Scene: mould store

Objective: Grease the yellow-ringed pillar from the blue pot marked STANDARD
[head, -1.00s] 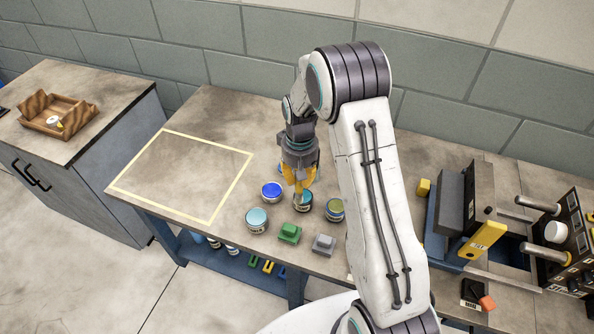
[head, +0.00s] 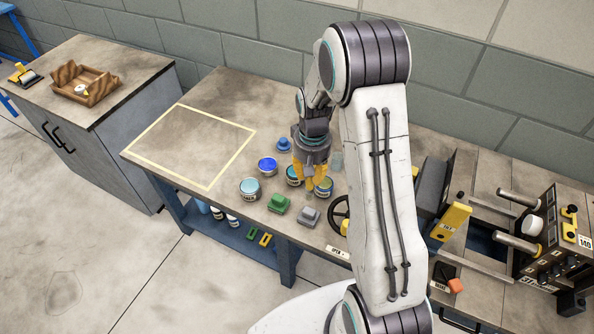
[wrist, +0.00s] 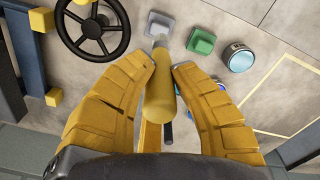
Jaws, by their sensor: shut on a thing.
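My gripper (head: 311,183) hangs over the pots on the bench. In the wrist view its yellow fingers (wrist: 155,75) are closed about a rounded yellow handle (wrist: 160,95); its far end is hidden. A bright blue pot (head: 267,166) stands left of the gripper. A light-blue pot (head: 249,188) stands nearer the front, and a teal-topped pot (head: 293,177) and an olive-topped pot (head: 324,186) stand close by the fingers. The pot labels are too small to read. Two metal pillars (head: 519,243) (head: 519,203) stick out of the mould at right; I cannot make out a yellow ring.
A green block (head: 279,203) and a grey block (head: 309,216) lie in front of the pots. A dark handwheel (head: 338,212) is partly hidden by my arm. A taped yellow rectangle (head: 163,147) on the bench's left is empty. A wooden tray (head: 100,92) sits on the left cabinet.

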